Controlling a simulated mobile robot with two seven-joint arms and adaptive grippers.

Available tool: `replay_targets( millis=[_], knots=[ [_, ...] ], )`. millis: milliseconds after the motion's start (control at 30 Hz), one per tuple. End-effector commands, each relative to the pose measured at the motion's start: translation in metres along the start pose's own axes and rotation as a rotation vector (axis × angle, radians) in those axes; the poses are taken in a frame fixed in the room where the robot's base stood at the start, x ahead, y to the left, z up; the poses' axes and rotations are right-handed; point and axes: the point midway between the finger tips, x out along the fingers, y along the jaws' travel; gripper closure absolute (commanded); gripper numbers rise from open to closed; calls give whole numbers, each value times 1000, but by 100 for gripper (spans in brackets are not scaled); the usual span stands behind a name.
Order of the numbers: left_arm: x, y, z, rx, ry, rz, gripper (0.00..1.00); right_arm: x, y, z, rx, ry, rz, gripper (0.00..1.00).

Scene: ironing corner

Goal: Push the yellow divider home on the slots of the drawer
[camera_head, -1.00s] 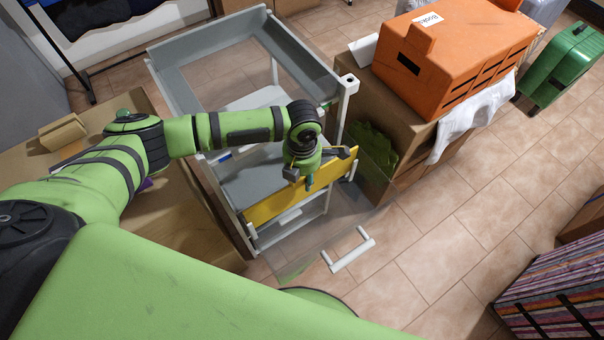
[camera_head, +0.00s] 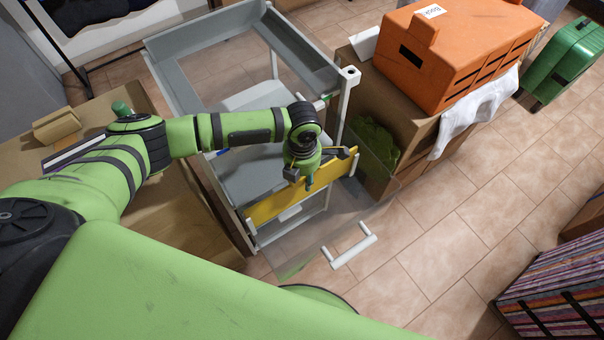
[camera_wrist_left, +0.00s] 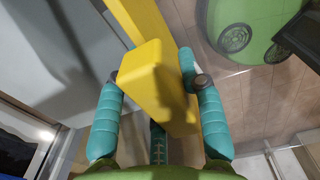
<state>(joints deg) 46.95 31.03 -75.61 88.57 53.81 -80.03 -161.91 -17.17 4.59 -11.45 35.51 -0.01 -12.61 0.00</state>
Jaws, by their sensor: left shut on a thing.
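The yellow divider (camera_head: 275,206) stands on edge across the pulled-out drawer, running from lower left to upper right. The drawer has a clear front with a white handle (camera_head: 348,247). My left gripper (camera_head: 308,182) is over the divider's right half. In the left wrist view its teal fingers (camera_wrist_left: 156,80) are shut on the yellow block-shaped grip of the divider (camera_wrist_left: 152,75), one on each side. The slots and the divider's lower edge are hidden, so I cannot tell how deep it sits. My right gripper is in neither view.
The grey-and-white frame (camera_head: 200,38) rises behind the drawer. An orange box (camera_head: 455,55) stands on a cardboard carton (camera_head: 415,125) at the right, with a white cloth (camera_head: 478,112) hanging down. A brown surface (camera_head: 185,215) lies at the left.

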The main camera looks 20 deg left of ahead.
Motion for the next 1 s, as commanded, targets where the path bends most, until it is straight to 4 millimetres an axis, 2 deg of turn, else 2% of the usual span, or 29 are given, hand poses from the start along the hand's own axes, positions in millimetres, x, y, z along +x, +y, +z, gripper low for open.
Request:
replay_targets(
  millis=[767,800,833,867,1000],
  knots=[
    [25,0,0,1,0,0,98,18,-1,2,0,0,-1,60],
    [24,0,0,1,0,0,54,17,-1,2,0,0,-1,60],
    [24,0,0,1,0,0,42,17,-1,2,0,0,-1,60],
    [23,0,0,1,0,0,34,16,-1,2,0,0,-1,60],
    [23,0,0,1,0,0,34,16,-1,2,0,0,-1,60]
  ],
)
